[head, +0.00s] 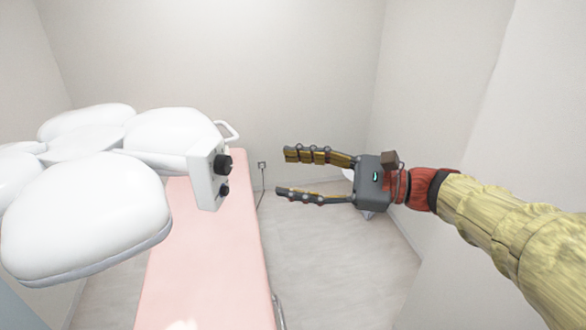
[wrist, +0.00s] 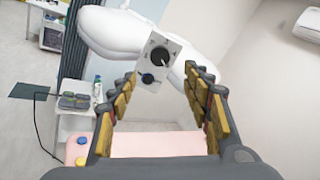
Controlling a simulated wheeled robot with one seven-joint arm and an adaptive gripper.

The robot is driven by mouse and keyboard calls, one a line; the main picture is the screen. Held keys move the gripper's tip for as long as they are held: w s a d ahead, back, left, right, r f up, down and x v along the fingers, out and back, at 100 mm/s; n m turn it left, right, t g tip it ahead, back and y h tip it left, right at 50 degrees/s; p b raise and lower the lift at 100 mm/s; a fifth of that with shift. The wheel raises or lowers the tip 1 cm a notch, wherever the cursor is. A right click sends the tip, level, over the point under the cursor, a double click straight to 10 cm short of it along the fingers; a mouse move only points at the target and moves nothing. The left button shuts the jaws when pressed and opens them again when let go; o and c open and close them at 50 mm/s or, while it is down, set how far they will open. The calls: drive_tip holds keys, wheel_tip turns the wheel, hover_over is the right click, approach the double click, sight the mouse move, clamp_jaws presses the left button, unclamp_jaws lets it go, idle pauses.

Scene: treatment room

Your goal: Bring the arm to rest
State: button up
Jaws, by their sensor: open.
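My gripper (head: 281,174) is open and empty in the head view, stretched out to the left from my arm at the right. Its two fingers are apart, one above the other, with nothing between them. In the wrist view my gripper (wrist: 160,85) also shows its fingers spread wide. Beyond them is the surgical lamp's control box (wrist: 158,60) with dark knobs. I cannot tell the exact gap between fingers and box, but in the head view they look apart.
A large white lamp (head: 90,215) with several round heads fills the left. A pink treatment bed (head: 205,265) lies beneath it. Grey floor (head: 325,265) is clear right of the bed. A white side table (wrist: 75,92) holds items. A wall stands close to my arm at right.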

drive_tip(key=s+d+f+n+h+b, duration=0.1)
drive_tip(key=s+d+f+n+h, duration=0.15)
drive_tip(key=f, duration=0.45)
drive_tip(key=s+d+f+n+g+h, duration=0.1)
drive_tip(key=s+f+h, duration=0.15)
drive_tip(key=f, duration=0.45)
drive_tip(key=s+d+f+n+h+b, duration=0.1)
drive_tip(key=s+d+f+n+h, duration=0.15)
drive_tip(key=f, duration=0.35)
drive_tip(key=s+d+f+n+t+h+b, duration=0.3)
drive_tip(key=s+d+f+n+h+b, duration=0.5)
drive_tip(key=d+f+b, duration=0.5)
drive_tip(key=s+f+h+b, duration=0.1)
drive_tip(key=s+f+h, duration=0.1)
drive_tip(key=s+f, duration=0.1)
drive_tip(key=shift+s+d+f, duration=0.15)
drive_tip(key=shift+d+f, duration=0.05)
drive_tip(key=shift+f, duration=0.05)
